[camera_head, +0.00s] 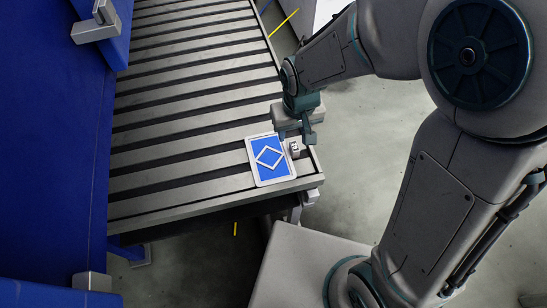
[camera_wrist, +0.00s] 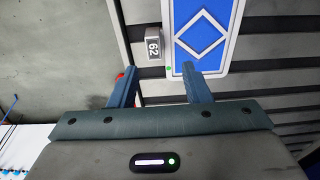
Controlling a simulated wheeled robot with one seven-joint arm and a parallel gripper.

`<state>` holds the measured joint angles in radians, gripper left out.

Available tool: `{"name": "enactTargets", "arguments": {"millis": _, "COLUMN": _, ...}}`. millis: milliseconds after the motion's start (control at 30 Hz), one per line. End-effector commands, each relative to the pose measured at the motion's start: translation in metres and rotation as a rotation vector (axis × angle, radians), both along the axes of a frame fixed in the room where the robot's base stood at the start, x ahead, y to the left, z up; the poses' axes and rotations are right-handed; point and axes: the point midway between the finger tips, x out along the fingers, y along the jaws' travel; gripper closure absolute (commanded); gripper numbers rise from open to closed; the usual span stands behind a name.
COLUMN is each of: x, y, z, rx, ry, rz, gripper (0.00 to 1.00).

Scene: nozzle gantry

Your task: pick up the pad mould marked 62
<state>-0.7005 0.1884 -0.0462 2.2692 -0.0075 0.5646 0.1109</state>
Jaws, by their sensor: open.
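A flat blue panel with a white rim and a white diamond outline (camera_head: 258,171) lies on the slatted bed near its front right corner; it also shows at the top of the wrist view (camera_wrist: 203,18). Close beside it is a small grey block marked 62 (camera_wrist: 154,48), seen too in the head view (camera_head: 294,149). My gripper (camera_head: 302,136) is above the bed's right edge, near the block. In the wrist view my gripper (camera_wrist: 159,70) is open and empty. The block lies beyond the fingertips, between them in the picture; the right fingertip overlaps the panel's lower edge.
The slatted bed (camera_head: 185,100) is otherwise bare. A tall blue machine body (camera_head: 45,150) stands along its left side. Grey floor (camera_head: 365,125) lies to the right of the bed. A yellow strip (camera_head: 284,22) shows at the back.

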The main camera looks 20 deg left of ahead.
Motion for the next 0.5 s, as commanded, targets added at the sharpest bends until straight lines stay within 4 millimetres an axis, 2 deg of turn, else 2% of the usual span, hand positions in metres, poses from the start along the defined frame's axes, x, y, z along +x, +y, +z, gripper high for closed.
{"name": "enactTargets", "arguments": {"millis": 33, "x": 0.000, "y": 0.000, "z": -0.007, "rx": -0.001, "ry": 0.001, "rz": 0.000, "gripper": 0.56}}
{"name": "enactTargets", "arguments": {"millis": 267, "x": 0.001, "y": -0.002, "z": -0.019, "rx": 0.000, "ry": 0.001, "rz": -0.001, "gripper": 0.56}}
{"name": "enactTargets", "arguments": {"millis": 500, "x": 0.000, "y": -0.009, "z": -0.055, "rx": -0.001, "ry": 0.003, "rz": -0.002, "gripper": 0.56}}
